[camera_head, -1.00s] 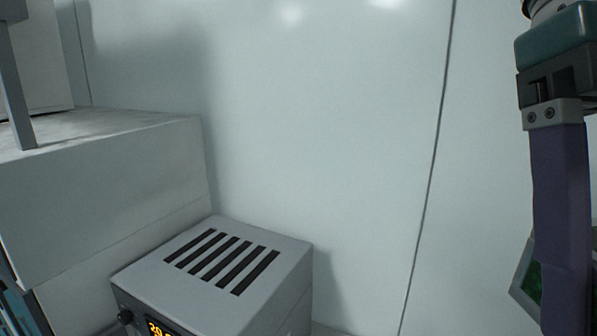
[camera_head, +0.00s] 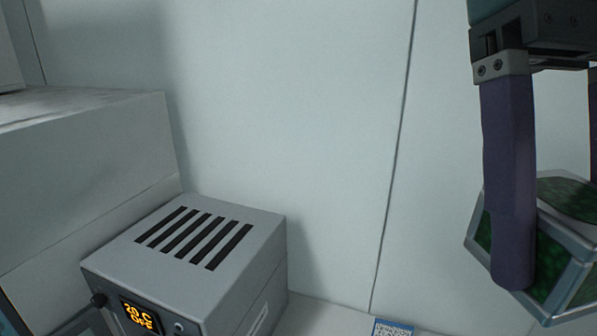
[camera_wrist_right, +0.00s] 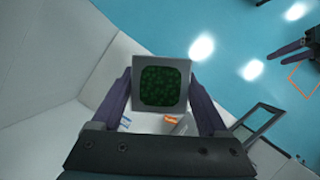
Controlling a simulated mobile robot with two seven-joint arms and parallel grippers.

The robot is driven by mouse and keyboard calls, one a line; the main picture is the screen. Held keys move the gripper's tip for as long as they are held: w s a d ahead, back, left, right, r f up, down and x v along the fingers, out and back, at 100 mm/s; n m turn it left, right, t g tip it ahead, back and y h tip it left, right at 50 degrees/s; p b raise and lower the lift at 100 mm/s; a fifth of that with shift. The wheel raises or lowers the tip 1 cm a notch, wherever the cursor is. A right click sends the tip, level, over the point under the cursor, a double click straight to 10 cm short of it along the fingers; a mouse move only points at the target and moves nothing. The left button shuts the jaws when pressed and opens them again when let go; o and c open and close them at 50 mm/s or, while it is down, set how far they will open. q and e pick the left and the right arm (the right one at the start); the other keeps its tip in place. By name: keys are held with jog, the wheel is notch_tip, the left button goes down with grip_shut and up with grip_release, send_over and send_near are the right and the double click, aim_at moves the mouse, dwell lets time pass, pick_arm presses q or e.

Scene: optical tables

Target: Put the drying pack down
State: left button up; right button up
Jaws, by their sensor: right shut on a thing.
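The drying pack (camera_head: 552,262) is a block with a pale grey frame and dark green speckled faces, at the right edge of the head view. My right gripper (camera_head: 556,235) is shut on it, with one purple finger on either side. The right wrist view shows the pack (camera_wrist_right: 162,86) between the fingertips, its square green face towards the camera. The pack is held up in the air, tilted in the head view. My left gripper (camera_wrist_right: 292,45) seems to show at the upper right of the wrist view; its jaw gap is unclear.
A grey slotted box (camera_head: 190,270) with a lit orange display stands at the lower left. A larger white block (camera_head: 90,150) is behind it on the left. A white wall (camera_head: 290,110) fills the back. A blue label (camera_head: 393,328) lies at the bottom edge.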

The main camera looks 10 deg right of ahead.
jog(key=w+d+f+n+t+b, duration=0.2)
jog(key=f+n+b, duration=0.8)
jog(key=f+b, duration=0.9)
jog(key=w+d+f+n+t+h+b, duration=0.1)
jog(key=w+d+f+n+t+b, duration=0.2)
jog(key=f+n+b, duration=0.6)
jog(key=w+d+f+n+t+h+b, duration=0.1)
jog(key=w+d+f+n+t+b, duration=0.2)
jog(key=f+n+b, duration=0.7)
jog(key=shift+w+d+f+n+b, duration=0.1)
jog(key=shift+w+d+f+b, duration=0.5)
jog(key=shift+f+b, duration=3.4)
jog(key=shift+w+d+f+n+b, duration=0.1)
jog(key=shift+w+d+f+b, duration=0.45)
jog(key=shift+f+b, duration=3.4)
jog(key=shift+w+d+f+n+b, duration=0.2)
jog(key=shift+w+f+b, duration=1.05)
jog(key=shift+f, duration=5.15)
jog(key=f, duration=0.1)
jog(key=f+b, duration=0.1)
jog(key=f, duration=0.1)
jog(key=f+b, duration=0.1)
jog(key=shift+s+f, duration=0.15)
jog(key=shift+s, duration=0.25)
jog(key=o, duration=1.5)
jog(key=shift+o, duration=0.2)
